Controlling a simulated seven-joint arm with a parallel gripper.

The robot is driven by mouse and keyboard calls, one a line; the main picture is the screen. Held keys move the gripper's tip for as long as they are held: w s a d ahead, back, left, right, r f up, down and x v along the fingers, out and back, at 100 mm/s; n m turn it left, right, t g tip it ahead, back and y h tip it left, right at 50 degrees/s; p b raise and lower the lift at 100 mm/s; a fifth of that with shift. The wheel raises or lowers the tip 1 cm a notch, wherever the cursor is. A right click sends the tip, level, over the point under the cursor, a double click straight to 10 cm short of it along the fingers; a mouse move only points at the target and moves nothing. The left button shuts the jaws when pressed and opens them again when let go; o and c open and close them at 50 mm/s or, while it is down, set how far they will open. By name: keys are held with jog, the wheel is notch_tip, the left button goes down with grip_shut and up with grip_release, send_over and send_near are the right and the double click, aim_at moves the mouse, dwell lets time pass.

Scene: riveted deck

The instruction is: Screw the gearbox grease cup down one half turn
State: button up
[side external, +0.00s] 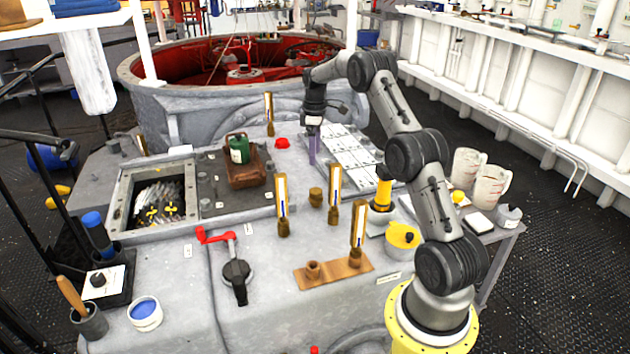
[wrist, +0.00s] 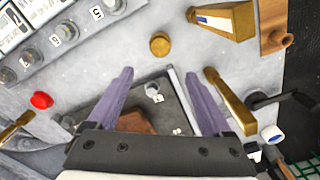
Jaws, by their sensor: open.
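A short round brass cup (side external: 316,197), which looks like the grease cup, stands upright on the grey deck among the brass sight gauges. In the wrist view the same cup (wrist: 160,44) shows from above, beyond my fingertips and roughly midway between them. My gripper (side external: 313,150), with purple fingers, points down above the deck, behind the cup in the side view. In the wrist view the gripper (wrist: 157,74) is open, with nothing between its fingers. The cup is apart from both fingers.
Brass sight gauges (side external: 282,208) (side external: 334,195) stand on either side of the cup. A red cap (side external: 282,143) and a green can (side external: 238,150) on a brown block are to the left. A panel of white plates (side external: 345,160) lies right. A red-handled crank (side external: 235,270) is in front.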

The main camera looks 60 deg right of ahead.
aim_at(315, 190)
notch_tip(315, 190, down, 14)
jog(key=n, duration=0.3)
jog(key=shift+a+r+n, duration=0.1)
jog(key=shift+r+n, duration=0.15)
jog(key=shift+n, duration=0.15)
grip_shut()
dwell(0.5)
jog(key=shift+m, duration=0.3)
jog(key=shift+m, duration=2.7)
jog(key=shift+r, duration=0.1)
